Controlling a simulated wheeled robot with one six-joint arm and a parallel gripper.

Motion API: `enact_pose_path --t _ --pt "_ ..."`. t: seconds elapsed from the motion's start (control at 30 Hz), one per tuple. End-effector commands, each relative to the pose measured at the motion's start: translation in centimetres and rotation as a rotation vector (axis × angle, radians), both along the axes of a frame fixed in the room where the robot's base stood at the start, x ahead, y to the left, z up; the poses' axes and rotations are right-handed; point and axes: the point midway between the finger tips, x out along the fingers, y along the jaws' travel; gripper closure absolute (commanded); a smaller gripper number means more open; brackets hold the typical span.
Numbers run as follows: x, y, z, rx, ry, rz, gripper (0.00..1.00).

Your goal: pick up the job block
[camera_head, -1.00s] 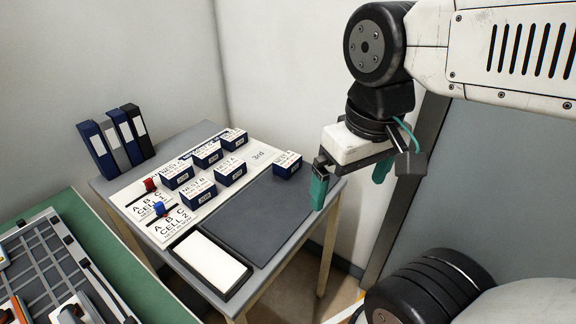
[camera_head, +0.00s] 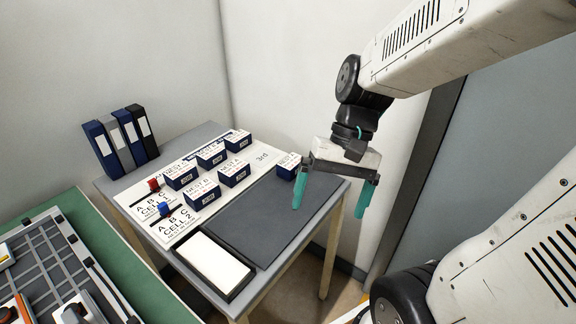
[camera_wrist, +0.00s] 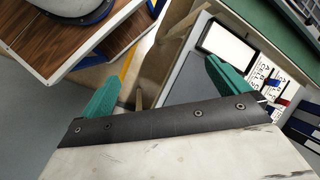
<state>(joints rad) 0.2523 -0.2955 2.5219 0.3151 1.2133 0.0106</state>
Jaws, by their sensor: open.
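Several dark blue blocks with white tops and small front labels are on the table; the labels appear to read "JOB", though the print is small. One block (camera_head: 287,167) sits apart, at the far right corner of the dark mat (camera_head: 262,226). The others, such as the block (camera_head: 202,194), stand on a white printed board (camera_head: 135,203). My gripper (camera_head: 329,208) is open and empty, its teal fingers pointing down above the table's right edge. Its left finger overlaps the lone block's right side in the head view. The wrist view shows the open fingers (camera_wrist: 162,75) with nothing between them.
A white pad in a dark tray (camera_head: 215,263) lies at the table's front. Binders (camera_head: 122,140) stand at the back left. Red (camera_head: 153,185) and blue (camera_head: 163,208) markers sit on the board. A green-topped bench (camera_head: 105,262) is at left. Walls close in behind.

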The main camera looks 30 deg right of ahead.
Motion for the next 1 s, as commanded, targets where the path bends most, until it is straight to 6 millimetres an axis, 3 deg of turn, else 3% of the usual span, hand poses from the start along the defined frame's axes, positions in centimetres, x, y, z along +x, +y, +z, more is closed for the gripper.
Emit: enact_pose_path --t 0.2,0.37,0.47,0.6,0.7,0.9,1.0 --pt "5.7 1.2 -3.9 0.302 0.150 -0.410 0.00" --pt "11.2 0.3 -6.9 0.516 0.236 -0.778 0.00" --pt "15.0 -1.5 -9.3 0.644 0.281 -1.042 0.00" --pt "20.2 -5.9 -13.3 0.810 0.323 -1.449 0.00" --pt "22.8 -9.0 -15.3 0.898 0.322 -1.684 0.00" --pt "25.8 -12.7 -15.3 1.004 0.270 -1.920 0.00" --pt "26.5 -13.1 -15.4 1.021 0.266 -1.959 0.00"
